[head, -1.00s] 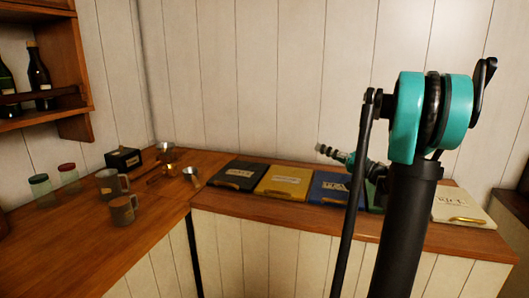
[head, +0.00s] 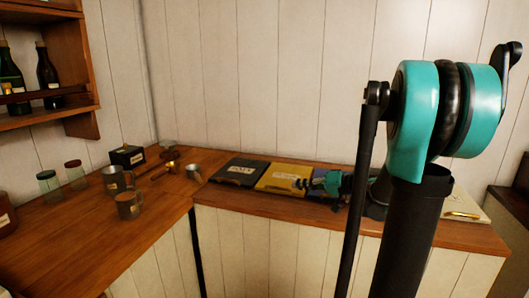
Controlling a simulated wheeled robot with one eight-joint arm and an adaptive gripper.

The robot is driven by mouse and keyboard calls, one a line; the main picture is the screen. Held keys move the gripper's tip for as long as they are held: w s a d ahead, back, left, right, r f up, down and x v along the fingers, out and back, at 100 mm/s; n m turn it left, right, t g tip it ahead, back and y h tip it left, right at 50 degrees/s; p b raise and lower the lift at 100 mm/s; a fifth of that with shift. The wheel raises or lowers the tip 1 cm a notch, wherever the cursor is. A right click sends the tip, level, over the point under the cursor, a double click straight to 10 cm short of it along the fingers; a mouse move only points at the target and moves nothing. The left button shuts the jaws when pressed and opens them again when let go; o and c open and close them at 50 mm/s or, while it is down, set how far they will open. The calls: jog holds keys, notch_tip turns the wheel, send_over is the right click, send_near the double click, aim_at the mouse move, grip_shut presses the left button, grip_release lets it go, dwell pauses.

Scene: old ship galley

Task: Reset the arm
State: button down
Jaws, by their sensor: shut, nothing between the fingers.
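My arm's large teal joint (head: 440,110) and black link fill the right side of the head view. Beyond it, the small far end of my arm with my gripper (head: 302,184) shows in front of the flat cases on the back counter. My gripper is shut and empty, pointing left, near the right edge of the yellow case (head: 277,178). It and the wrist hide much of the blue case (head: 322,193). I cannot tell its height above the cases.
A black case (head: 238,172) and a cream case (head: 466,208) lie on the back counter (head: 270,206). The left counter (head: 70,240) holds two mugs (head: 129,205), jars (head: 74,172), a small black box (head: 127,156) and metalware. A bottle shelf (head: 60,107) hangs at left.

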jog(key=s+a+f+g+h, duration=0.1)
jog(key=s+f+g+h, duration=0.2)
jog(key=s+f+h, duration=0.7)
jog(key=s+d+f+m+h, duration=0.1)
jog(key=s+d+f+h, duration=0.2)
jog(key=s+d+f, duration=0.5)
jog(key=s+f, duration=0.2)
jog(key=s, duration=0.2)
jog(key=shift+f, duration=0.2)
jog(key=shift+s, duration=0.1)
